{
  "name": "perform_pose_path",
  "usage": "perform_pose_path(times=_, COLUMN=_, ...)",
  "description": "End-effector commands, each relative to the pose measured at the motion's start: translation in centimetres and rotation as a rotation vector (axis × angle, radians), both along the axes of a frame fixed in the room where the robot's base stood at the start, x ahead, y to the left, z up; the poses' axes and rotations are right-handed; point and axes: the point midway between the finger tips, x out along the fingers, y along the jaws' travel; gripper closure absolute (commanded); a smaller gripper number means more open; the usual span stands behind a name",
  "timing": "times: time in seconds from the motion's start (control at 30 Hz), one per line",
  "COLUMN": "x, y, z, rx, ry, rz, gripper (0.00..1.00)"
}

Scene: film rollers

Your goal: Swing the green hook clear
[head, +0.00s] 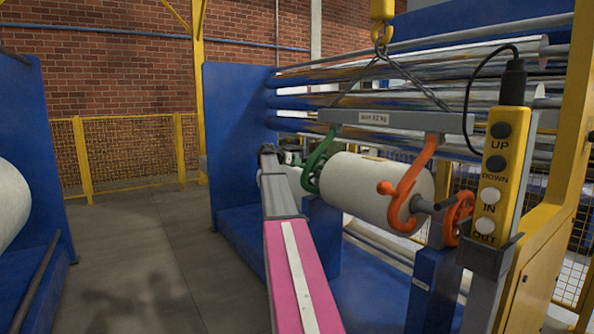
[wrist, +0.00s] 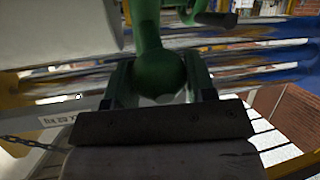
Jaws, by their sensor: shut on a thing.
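The green hook (head: 316,160) hangs from the left end of a grey lifting beam (head: 350,117), beside the left end of the white film roll (head: 352,183). In the wrist view, the round green knob of the hook (wrist: 158,72) sits between the fingers of my gripper (wrist: 160,88), which is shut on it.
A yellow pendant (head: 499,165) with UP, DOWN, IN and OUT buttons stands at right. The beam hangs by slings from a yellow crane hook (head: 381,12). Metal rollers (head: 430,62) run behind. A blue panel (head: 238,140) stands left of the hook; the left floor is open.

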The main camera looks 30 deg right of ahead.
Motion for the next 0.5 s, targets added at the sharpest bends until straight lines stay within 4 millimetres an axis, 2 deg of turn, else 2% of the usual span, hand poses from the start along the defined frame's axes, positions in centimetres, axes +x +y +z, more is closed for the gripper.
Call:
perform_pose_path(times=0.2, x=-0.1, y=0.7, z=1.6, rx=-0.006, ry=0.002, rz=0.000, gripper=0.92)
perform_pose_path(times=0.5, x=0.0, y=0.9, z=2.1, rx=-0.009, ry=0.000, rz=0.001, gripper=0.92)
